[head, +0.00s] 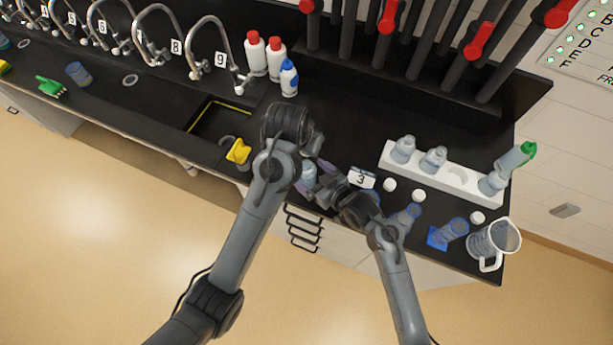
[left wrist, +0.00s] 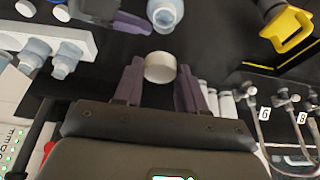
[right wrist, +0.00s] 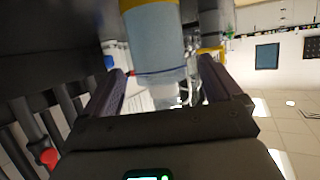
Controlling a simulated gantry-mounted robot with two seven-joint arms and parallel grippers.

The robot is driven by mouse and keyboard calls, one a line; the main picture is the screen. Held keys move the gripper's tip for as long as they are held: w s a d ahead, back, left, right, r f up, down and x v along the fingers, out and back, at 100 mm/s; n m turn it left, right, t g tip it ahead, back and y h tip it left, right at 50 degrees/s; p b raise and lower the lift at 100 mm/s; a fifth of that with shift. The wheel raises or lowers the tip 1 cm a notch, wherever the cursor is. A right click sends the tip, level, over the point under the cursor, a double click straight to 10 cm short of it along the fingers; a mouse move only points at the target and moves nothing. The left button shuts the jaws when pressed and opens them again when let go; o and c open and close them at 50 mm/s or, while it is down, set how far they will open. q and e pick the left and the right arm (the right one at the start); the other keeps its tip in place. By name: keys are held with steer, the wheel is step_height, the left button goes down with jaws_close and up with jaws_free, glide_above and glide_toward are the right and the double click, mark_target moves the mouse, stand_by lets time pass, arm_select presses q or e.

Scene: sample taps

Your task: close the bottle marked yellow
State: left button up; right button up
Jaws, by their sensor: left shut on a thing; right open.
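My left gripper (left wrist: 160,88) is shut on a white cap (left wrist: 160,67). A bottle (left wrist: 165,12) with its uncapped mouth facing the camera is just beyond the cap, apart from it in that view. Whether the bottle rests on the counter is unclear. My left arm hides the left fingers in the head view.
A white rack (head: 458,178) with several bottles, one under a green-capped bottle (head: 515,158), stands at right. Loose white caps (head: 390,184), a number 3 card (head: 361,179) and a jug (head: 493,240) are near my right arm. A sink (head: 220,118) lies left.

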steer(key=shift+x, duration=2.1)
steer(key=c, duration=1.5)
arm_select(q)
steer(key=shift+s+f, duration=0.15)
steer(key=shift+f, duration=2.35)
steer(key=shift+f, duration=0.1)
